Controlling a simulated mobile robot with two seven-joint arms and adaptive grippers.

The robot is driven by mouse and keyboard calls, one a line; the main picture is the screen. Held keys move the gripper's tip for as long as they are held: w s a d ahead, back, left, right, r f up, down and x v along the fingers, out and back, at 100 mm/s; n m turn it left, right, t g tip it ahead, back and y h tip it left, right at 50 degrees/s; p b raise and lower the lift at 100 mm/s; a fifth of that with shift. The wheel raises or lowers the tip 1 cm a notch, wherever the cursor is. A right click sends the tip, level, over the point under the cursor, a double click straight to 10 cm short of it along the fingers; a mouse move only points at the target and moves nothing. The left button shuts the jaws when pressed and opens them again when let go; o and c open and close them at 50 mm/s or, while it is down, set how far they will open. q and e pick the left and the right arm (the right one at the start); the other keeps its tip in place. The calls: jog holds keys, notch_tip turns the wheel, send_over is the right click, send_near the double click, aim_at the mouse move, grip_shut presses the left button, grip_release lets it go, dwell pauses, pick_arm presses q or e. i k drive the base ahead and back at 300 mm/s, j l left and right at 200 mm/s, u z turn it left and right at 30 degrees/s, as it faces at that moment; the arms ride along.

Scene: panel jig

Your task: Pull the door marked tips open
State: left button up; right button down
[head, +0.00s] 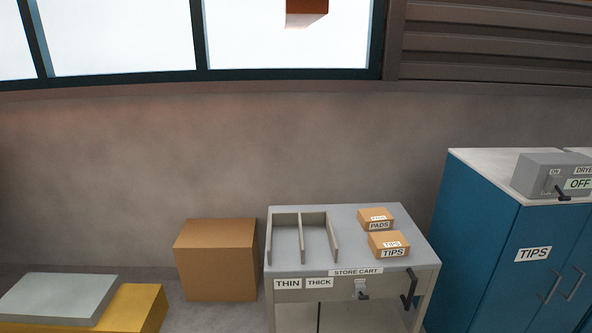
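The blue door marked TIPS (503,275) is on the front of a blue cabinet at the right of the head view. Its white TIPS label (533,254) sits high on the door. A slim bar handle (551,286) stands on the door, beside a second bar handle (573,284). The door looks shut, and its lower part is cut off by the picture edge. Neither of my grippers shows in this view.
A grey store cart (350,216) with dividers and two small boxes, PADS (376,225) and TIPS (391,253), stands left of the cabinet. A grey dryer box (540,177) is on the cabinet top. A cardboard box (216,272) stands on the floor farther left.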

aim_at(541, 238)
jog(key=z, duration=1.55)
jog(key=i+l, duration=0.45)
jog(key=i+l+z, duration=0.1)
jog(key=i+l, duration=0.35)
jog(key=i, duration=0.2)
jog(key=i+l, duration=0.4)
jog(key=i, duration=0.2)
